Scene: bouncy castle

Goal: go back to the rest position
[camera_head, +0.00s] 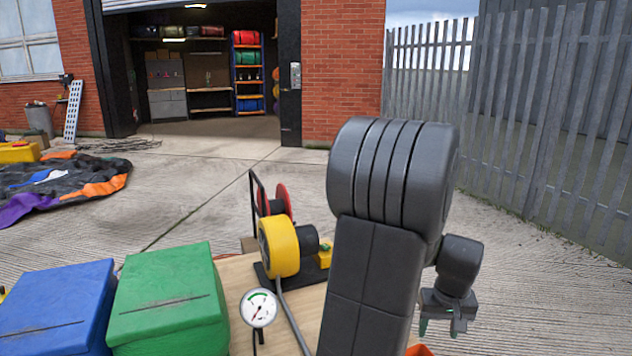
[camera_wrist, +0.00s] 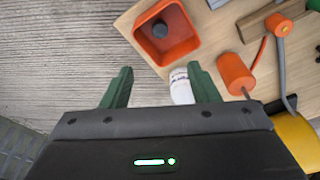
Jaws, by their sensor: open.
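My gripper (camera_head: 441,328) is at the right in the head view, pointing down beside my large grey arm link. In the wrist view my gripper (camera_wrist: 155,92) shows two green fingers spread apart with nothing between them. A white cylindrical thing (camera_wrist: 181,87) stands close to the right finger, partly hidden by it; I cannot tell if they touch. An orange square bin (camera_wrist: 183,49) with a dark round thing (camera_wrist: 160,29) inside lies just beyond the fingers on the wooden board (camera_wrist: 130,18).
A blue box (camera_head: 58,305) and a green box (camera_head: 168,300) stand at the lower left. A yellow blower (camera_head: 279,247), a dial gauge (camera_head: 258,308) and a red reel (camera_head: 275,199) are near my arm. An orange cylinder (camera_wrist: 235,74) is right of the fingers. A metal fence (camera_head: 560,120) runs along the right.

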